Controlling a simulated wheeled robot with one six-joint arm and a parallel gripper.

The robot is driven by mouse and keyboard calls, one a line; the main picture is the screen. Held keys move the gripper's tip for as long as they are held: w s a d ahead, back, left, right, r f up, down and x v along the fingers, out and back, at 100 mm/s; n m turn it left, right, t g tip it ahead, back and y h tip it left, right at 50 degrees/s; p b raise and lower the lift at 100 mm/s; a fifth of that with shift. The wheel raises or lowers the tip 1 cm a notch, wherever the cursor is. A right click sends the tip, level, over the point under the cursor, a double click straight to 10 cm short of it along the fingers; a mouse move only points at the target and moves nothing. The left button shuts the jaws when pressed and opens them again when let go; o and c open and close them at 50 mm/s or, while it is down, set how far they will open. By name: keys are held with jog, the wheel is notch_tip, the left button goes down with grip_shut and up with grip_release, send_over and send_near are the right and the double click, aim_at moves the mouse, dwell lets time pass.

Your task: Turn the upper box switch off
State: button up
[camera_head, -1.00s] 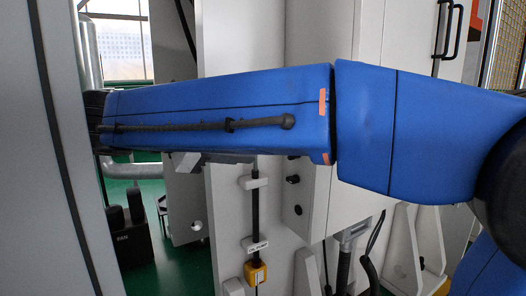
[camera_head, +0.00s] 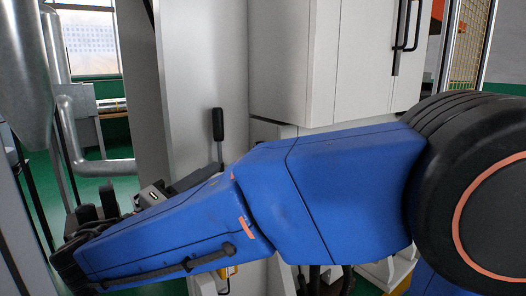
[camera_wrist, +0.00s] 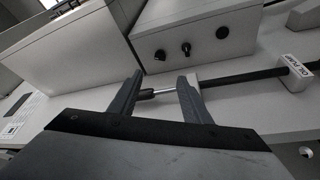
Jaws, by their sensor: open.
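In the wrist view my gripper (camera_wrist: 160,76) is open, its two dark fingers apart and nothing gripped. A rod with a dark end and a bright metal section (camera_wrist: 162,91) shows in the gap between the fingers; I cannot tell its depth. Beyond the fingers, a pale box (camera_wrist: 197,34) carries three dark round controls, among them a middle knob (camera_wrist: 186,48). I cannot tell which control is the upper box switch, nor its setting. In the head view a black upright handle (camera_head: 217,124) stands on the pale cabinet, its lower end hidden by my blue arm.
A second pale box (camera_wrist: 65,58) juts out at the left of the wrist view. A labelled block (camera_wrist: 296,72) holds the dark rod at the right. In the head view a large pale cabinet (camera_head: 275,60) stands behind my arm, and metal pipes (camera_head: 85,145) are at the left.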

jog(key=x, duration=1.7)
jog(key=shift+w+m, duration=0.15)
jog(key=shift+m, duration=0.15)
jog(key=shift+d, duration=0.1)
jog(key=shift+c, duration=0.6)
jog(key=c, duration=0.9)
